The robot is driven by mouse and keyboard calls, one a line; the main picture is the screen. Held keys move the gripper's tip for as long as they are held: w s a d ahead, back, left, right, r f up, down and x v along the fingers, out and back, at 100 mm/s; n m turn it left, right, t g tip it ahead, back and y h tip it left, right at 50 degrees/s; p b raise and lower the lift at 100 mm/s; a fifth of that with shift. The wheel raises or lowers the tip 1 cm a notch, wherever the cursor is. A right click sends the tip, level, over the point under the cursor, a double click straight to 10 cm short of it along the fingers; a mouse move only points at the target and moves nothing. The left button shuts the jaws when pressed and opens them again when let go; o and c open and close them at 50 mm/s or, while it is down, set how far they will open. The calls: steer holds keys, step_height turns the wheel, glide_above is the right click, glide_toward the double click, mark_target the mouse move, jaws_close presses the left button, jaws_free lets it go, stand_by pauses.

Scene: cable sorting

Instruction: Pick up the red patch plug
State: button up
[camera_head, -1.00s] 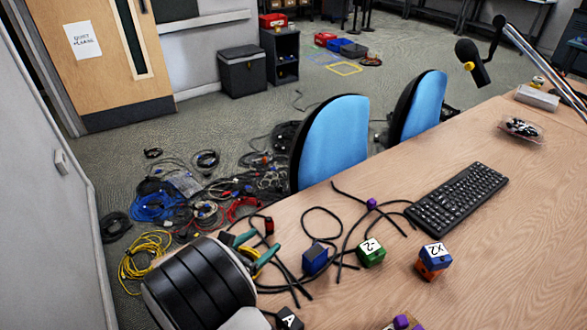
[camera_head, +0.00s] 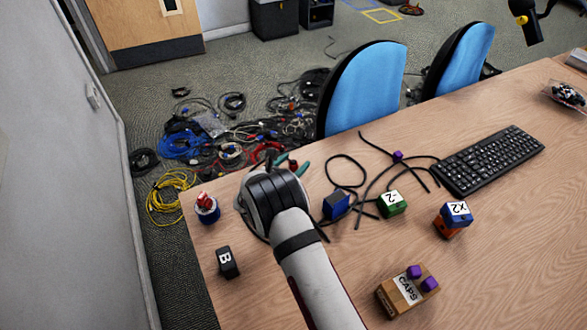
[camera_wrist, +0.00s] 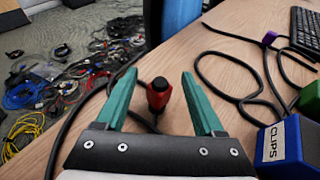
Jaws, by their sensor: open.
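In the wrist view the red patch plug (camera_wrist: 158,95) stands between the two green fingers of my gripper (camera_wrist: 158,75). It has a dark round top and a red body, with a black cable at its base. The fingers are apart, with a gap on each side of the plug. In the head view my gripper (camera_head: 292,162) is at the far edge of the desk, largely hidden by my wrist, which also hides most of the plug.
A blue clips box (camera_wrist: 285,143) stands close to the right finger; black cables lie around it. A green block (camera_head: 392,204), an X2 block (camera_head: 453,217), a caps box (camera_head: 405,295), a B block (camera_head: 228,263) and a blue holder (camera_head: 207,210) stand on the desk (camera_head: 500,280).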

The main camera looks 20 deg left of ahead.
jaws_close()
stand_by(0.4)
